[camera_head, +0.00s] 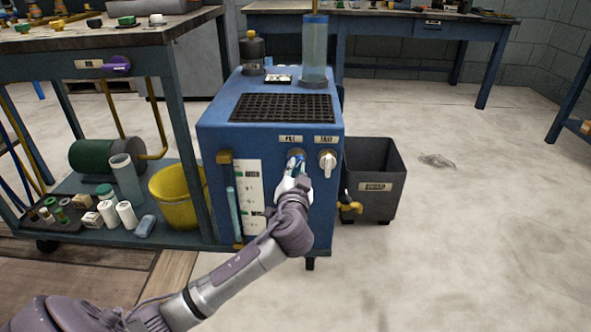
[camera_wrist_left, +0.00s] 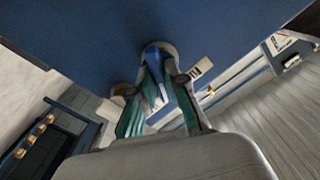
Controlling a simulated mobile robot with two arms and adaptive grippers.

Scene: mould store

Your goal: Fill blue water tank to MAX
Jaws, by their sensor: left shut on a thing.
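The blue water tank (camera_head: 222,140) is a blue box on legs with a dark grille on top. A white level panel (camera_head: 250,190) with marks and a sight tube (camera_head: 232,207) is on its front. Two knobs sit at the upper right of the front. My left gripper (camera_head: 294,172) is at the left knob and hides most of it. In the left wrist view its fingers are shut on the blue knob (camera_wrist_left: 153,56). The right knob (camera_head: 327,162) is white and free. The water level is too small to read surely. My right gripper is not in view.
A dark grey bin (camera_head: 384,155) stands right of the tank, with a yellow tap (camera_head: 350,207) beside it. A yellow bucket (camera_head: 172,200) and several small containers fill the cart's lower shelf (camera_head: 110,236) at left. The floor at right is open.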

